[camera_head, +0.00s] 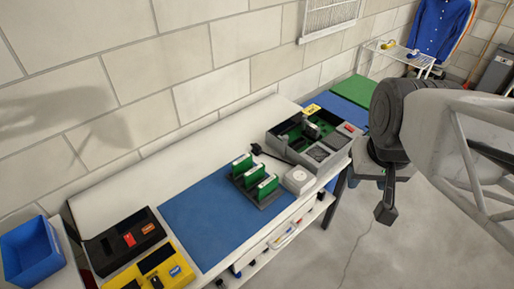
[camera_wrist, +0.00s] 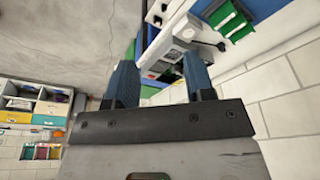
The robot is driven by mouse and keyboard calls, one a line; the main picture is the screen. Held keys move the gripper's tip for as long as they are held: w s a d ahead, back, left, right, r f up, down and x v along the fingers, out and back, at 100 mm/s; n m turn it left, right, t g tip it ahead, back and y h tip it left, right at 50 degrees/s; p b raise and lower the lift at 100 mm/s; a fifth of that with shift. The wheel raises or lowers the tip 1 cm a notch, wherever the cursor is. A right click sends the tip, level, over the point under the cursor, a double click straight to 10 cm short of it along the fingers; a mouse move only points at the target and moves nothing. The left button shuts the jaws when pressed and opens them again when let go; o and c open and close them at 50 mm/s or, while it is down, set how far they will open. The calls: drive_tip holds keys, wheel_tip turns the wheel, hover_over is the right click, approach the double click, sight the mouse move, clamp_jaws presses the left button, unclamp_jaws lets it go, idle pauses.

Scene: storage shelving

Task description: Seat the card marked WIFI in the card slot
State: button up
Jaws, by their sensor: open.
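Several green cards (camera_head: 258,178) stand upright in a dark rack (camera_head: 262,198) on the blue mat; they also show at the top of the wrist view (camera_wrist: 228,17). I cannot read which is marked WIFI. A grey open case (camera_head: 290,152) with a green board inside stands right of the rack; the card slot cannot be told apart in it. My gripper (camera_head: 385,205) is off the table's right side, apart from cards and case. In the wrist view my gripper (camera_wrist: 160,82) has its two blue fingers spread, with nothing between them.
A white box (camera_head: 299,180) stands between rack and case. A blue mat (camera_head: 205,222) is clear left of the rack. Black (camera_head: 105,245) and yellow (camera_head: 178,258) boxes and a blue bin (camera_head: 32,250) are at the left. Open floor lies below my arm.

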drive_tip(key=w+a+f+m, duration=0.1)
drive_tip(key=w+a+f, duration=0.1)
drive_tip(key=w, duration=0.3)
drive_tip(key=w+a+f+m, duration=0.1)
drive_tip(key=w+a+f, duration=0.15)
drive_tip(key=w, duration=0.35)
drive_tip(key=m+g, duration=0.3)
drive_tip(key=m, duration=0.3)
hover_over(255, 169)
drive_tip(key=f, duration=2.1)
drive_tip(key=shift+s+d, duration=0.2)
drive_tip(key=shift+d, duration=0.05)
drive_tip(key=shift+w+a+f+m, duration=0.15)
drive_tip(key=shift+a+f+m, duration=0.05)
drive_tip(key=shift+f+m, duration=0.1)
drive_tip(key=shift+f, duration=1.25)
drive_tip(key=shift+f, duration=0.1)
drive_tip(key=shift+f, duration=2.5)
